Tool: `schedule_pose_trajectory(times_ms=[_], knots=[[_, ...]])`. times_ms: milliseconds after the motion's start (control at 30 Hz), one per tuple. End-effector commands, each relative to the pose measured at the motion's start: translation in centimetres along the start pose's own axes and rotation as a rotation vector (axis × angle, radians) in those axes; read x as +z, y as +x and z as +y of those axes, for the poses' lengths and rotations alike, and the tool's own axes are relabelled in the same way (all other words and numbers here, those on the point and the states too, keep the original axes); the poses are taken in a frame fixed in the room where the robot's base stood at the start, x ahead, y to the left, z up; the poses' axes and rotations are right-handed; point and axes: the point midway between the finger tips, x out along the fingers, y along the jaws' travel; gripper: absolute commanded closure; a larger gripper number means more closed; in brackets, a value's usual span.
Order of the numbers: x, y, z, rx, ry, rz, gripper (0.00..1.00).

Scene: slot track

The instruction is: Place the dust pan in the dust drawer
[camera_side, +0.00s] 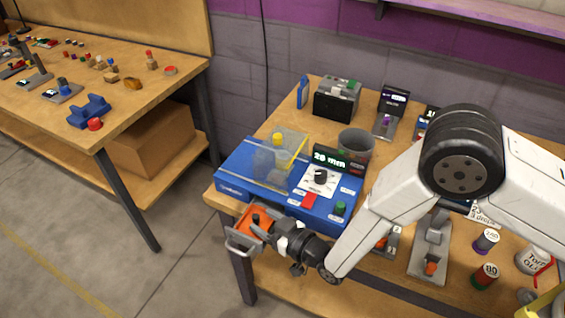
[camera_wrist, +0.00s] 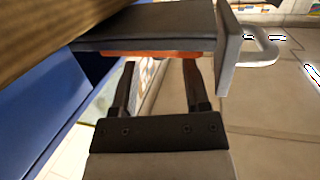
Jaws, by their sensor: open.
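The dust drawer (camera_side: 241,243) is a grey tray with a front plate and loop handle, standing out from the front left of the blue machine (camera_side: 235,185). The orange dust pan (camera_side: 246,214) shows in the drawer, with a dark part on it. In the wrist view, the drawer (camera_wrist: 150,22) is a dark grey box with its handle at right, and an orange strip of the pan (camera_wrist: 150,54) shows along its edge. My gripper (camera_side: 268,226) is at the drawer's right side. Its fingers (camera_wrist: 160,64) are open, with tips close to the orange strip; contact cannot be told.
The machine carries a clear guard, a dial, a red button (camera_side: 309,201) and a green knob (camera_side: 340,208). A grey cup (camera_side: 355,145) stands behind. Small tools and jars crowd the bench (camera_side: 320,90) at right. Open floor lies left of the drawer.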

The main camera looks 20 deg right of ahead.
Motion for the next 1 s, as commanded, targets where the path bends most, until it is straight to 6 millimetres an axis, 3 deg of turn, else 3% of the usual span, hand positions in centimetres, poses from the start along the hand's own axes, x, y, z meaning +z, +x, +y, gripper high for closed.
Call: schedule_pose_trajectory(times_ms=[600, 1000], knots=[[0.0, -7.5, -0.1, -0.002, 0.001, 0.0, 0.4], [0.0, -8.8, 0.0, 0.0, 0.001, 0.001, 0.4]])
